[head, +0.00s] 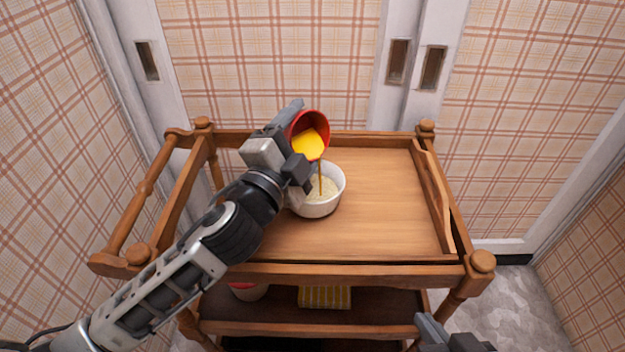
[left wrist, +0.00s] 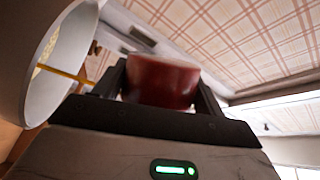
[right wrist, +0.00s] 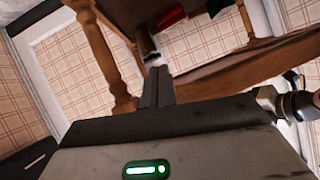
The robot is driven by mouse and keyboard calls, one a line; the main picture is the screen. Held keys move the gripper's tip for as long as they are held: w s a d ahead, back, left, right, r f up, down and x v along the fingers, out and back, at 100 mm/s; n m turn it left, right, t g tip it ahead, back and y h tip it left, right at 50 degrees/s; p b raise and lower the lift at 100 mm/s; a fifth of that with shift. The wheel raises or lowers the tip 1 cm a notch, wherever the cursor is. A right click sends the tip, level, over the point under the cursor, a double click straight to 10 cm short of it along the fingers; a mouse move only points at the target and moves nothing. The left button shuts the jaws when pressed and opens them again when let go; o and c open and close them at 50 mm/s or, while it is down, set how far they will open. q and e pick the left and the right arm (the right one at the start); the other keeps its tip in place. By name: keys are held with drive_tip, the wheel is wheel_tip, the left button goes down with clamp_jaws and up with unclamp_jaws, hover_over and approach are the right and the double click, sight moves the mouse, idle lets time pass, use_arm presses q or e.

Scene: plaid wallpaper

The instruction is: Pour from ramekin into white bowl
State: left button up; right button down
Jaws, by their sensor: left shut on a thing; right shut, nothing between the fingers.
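The red ramekin (head: 324,122) is tilted steeply above the white bowl, with yellow-orange contents showing inside. A thin brownish-yellow stream runs from its lip into the white bowl (head: 318,208), which stands upright on the cart top and holds pale, grainy contents. My left gripper (head: 297,140) is shut on the ramekin; the left wrist view shows the ramekin (left wrist: 162,82) between both fingers, with the bowl (left wrist: 62,60) and the stream beside it.
The wooden cart (head: 390,215) has raised side rails and knobbed corner posts. Its top is clear to the right of the bowl. The lower shelf holds a yellow striped item (head: 325,297) and a red and white container (head: 248,291). Plaid walls stand close behind and beside.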

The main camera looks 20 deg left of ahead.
use_arm(q)
drive_tip(key=shift+f, duration=0.1)
use_arm(e)
drive_tip(key=shift+s+f, duration=0.15)
use_arm(q)
drive_tip(key=shift+m, duration=0.3)
drive_tip(key=shift+b, duration=0.3)
use_arm(e)
drive_tip(key=shift+a+r+t, duration=0.1)
drive_tip(key=shift+r+t, duration=0.2)
drive_tip(key=shift+r, duration=0.1)
use_arm(q)
drive_tip(key=shift+m, duration=0.6)
use_arm(e)
drive_tip(key=shift+f, duration=0.1)
use_arm(q)
drive_tip(key=shift+s+d+r+m+t+h+b, duration=0.1)
drive_tip(key=shift+r+m+t+h+b, duration=0.3)
drive_tip(key=shift+m, duration=0.3)
use_arm(e)
drive_tip(key=shift+a+r, duration=0.1)
drive_tip(key=shift+r, duration=0.3)
use_arm(q)
drive_tip(key=shift+s+d+m+h, duration=0.1)
drive_tip(key=shift+d+m+h, duration=0.25)
drive_tip(key=shift+m, duration=0.55)
use_arm(e)
drive_tip(key=shift+a, duration=0.1)
